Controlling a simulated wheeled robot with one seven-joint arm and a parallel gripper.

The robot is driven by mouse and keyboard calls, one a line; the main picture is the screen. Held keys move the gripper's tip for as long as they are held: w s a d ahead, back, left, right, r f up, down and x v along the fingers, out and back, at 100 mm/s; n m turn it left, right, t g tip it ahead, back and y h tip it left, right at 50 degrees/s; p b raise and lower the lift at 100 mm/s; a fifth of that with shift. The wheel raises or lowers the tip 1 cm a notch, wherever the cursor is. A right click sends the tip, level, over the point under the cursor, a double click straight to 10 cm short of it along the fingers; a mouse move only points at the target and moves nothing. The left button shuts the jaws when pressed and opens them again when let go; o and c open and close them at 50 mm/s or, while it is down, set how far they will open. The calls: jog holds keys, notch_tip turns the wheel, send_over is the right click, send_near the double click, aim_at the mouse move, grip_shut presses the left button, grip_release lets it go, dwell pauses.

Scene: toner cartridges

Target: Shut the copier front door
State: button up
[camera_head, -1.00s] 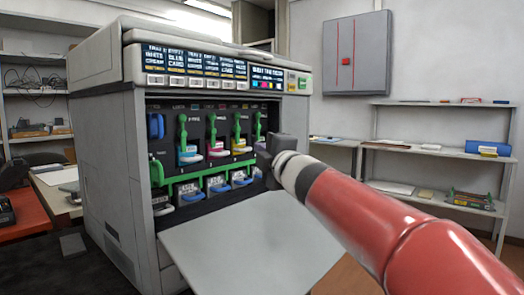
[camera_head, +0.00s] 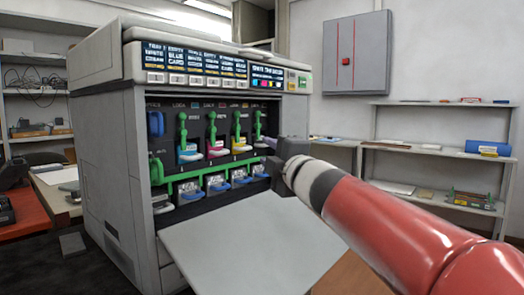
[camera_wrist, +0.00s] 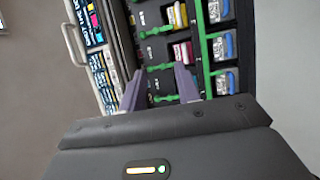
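The copier (camera_head: 105,150) stands at left with its front open. Its front door (camera_head: 255,245) is a flat light grey panel, swung down and sticking out from the bottom of the opening. My gripper (camera_head: 271,143) is at the right side of the opening, above the door and apart from it. In the wrist view my gripper (camera_wrist: 158,88) has its two fingers spread with nothing visibly between them, facing the cartridge bay. The door does not show in the wrist view. My arm hides part of the opening's right edge.
Toner cartridges with green levers (camera_head: 183,135) fill the upper row, and blue-handled units (camera_head: 218,184) sit below. A green bar (camera_head: 200,175) runs between them. Shelves (camera_head: 440,152) stand at the right wall, and a desk (camera_head: 62,178) at left.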

jog(key=v, duration=0.3)
jog(key=shift+s+d, duration=0.2)
jog(key=shift+s, duration=0.05)
jog(key=shift+c, duration=0.3)
